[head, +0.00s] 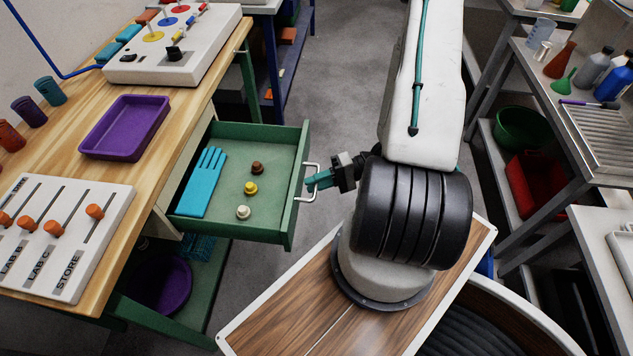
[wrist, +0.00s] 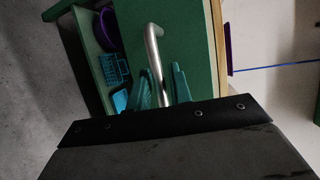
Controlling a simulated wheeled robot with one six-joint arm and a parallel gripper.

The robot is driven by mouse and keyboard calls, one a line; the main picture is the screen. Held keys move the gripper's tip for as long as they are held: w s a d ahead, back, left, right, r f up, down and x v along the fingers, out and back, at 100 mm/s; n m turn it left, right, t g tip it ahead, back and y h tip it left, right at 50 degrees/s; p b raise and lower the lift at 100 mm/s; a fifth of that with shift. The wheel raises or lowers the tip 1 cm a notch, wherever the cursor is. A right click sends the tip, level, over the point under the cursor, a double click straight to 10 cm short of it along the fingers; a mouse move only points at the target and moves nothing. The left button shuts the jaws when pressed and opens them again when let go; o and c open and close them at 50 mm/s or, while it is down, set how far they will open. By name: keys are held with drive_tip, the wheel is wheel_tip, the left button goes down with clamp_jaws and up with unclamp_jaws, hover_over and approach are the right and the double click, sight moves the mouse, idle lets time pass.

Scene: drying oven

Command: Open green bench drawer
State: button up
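The green bench drawer (head: 272,160) is pulled well out from under the wooden bench top in the head view. Its silver bar handle (head: 313,184) is on the drawer's front face, and it also shows in the wrist view (wrist: 154,50). My gripper (head: 312,182) is at the handle. In the wrist view its two teal fingers (wrist: 163,84) stand on either side of the bar, closed on it. In the drawer lie blue gloves (head: 202,182) and three small knobs, brown (head: 257,168), yellow (head: 250,188) and white (head: 243,212).
A purple tray (head: 124,127), a slider panel (head: 62,235) and a white console (head: 172,52) sit on the bench top. A lower green shelf (head: 195,318) holds a purple bowl (head: 163,284). Grey floor (head: 330,60) is open beyond the drawer. Metal shelving stands at right.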

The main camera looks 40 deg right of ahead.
drive_tip(key=shift+o, duration=0.5)
drive_tip(key=v, duration=0.8)
drive_tip(key=shift+w, duration=0.15)
